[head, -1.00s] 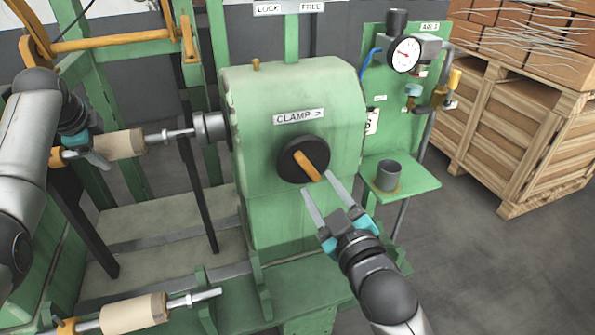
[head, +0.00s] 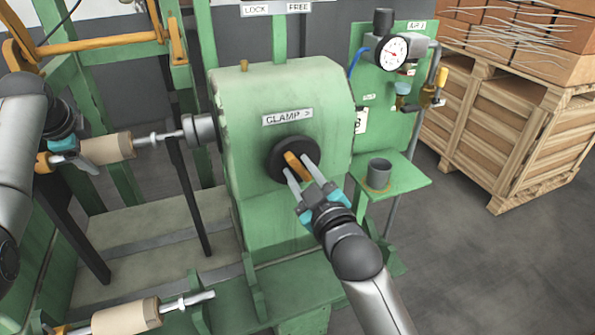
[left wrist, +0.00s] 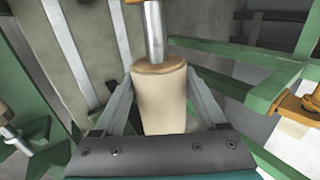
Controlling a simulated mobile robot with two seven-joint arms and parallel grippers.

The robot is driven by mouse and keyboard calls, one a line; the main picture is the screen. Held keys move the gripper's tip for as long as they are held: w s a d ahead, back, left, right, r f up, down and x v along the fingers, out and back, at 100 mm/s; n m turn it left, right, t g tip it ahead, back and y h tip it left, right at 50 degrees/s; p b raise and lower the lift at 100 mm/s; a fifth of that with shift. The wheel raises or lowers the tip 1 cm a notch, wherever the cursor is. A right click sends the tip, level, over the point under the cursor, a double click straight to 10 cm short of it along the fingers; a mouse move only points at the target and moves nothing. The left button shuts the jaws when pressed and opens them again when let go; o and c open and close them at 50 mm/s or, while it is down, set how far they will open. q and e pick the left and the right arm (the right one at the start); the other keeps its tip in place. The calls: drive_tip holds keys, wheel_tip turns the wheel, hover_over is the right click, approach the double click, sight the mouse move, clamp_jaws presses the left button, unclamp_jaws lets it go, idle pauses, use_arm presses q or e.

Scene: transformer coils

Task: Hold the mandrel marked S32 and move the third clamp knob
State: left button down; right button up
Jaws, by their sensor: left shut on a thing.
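The upper tan mandrel (head: 112,148) lies level, its metal shaft pointing right toward the grey chuck (head: 201,130); I cannot tell whether they touch. No S32 mark is readable. My left gripper (head: 88,155) is shut on this mandrel; in the left wrist view the fingers (left wrist: 160,105) flank its tan body (left wrist: 160,95). The black round clamp knob (head: 281,163) with an orange bar (head: 297,164) sits on the green housing under the CLAMP label. My right gripper (head: 299,166) is open, its fingertips either side of the bar's lower part; contact is unclear.
A second tan mandrel (head: 126,316) lies lower on the frame. The green housing (head: 285,225) fills the middle. Right of it are a pressure gauge (head: 393,48) and a shelf (head: 400,182) with a grey cup (head: 378,172). A wooden crate (head: 510,140) stands behind on the right.

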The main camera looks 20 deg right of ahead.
clamp_jaws()
drive_tip(key=shift+f, duration=0.1)
drive_tip(key=shift+m, duration=0.3)
drive_tip(key=shift+a+f, duration=0.1)
drive_tip(key=shift+f, duration=0.05)
idle(1.0)
drive_tip(key=shift+c, duration=0.2)
unclamp_jaws()
drive_tip(key=o, duration=0.3)
drive_tip(key=shift+r, duration=0.2)
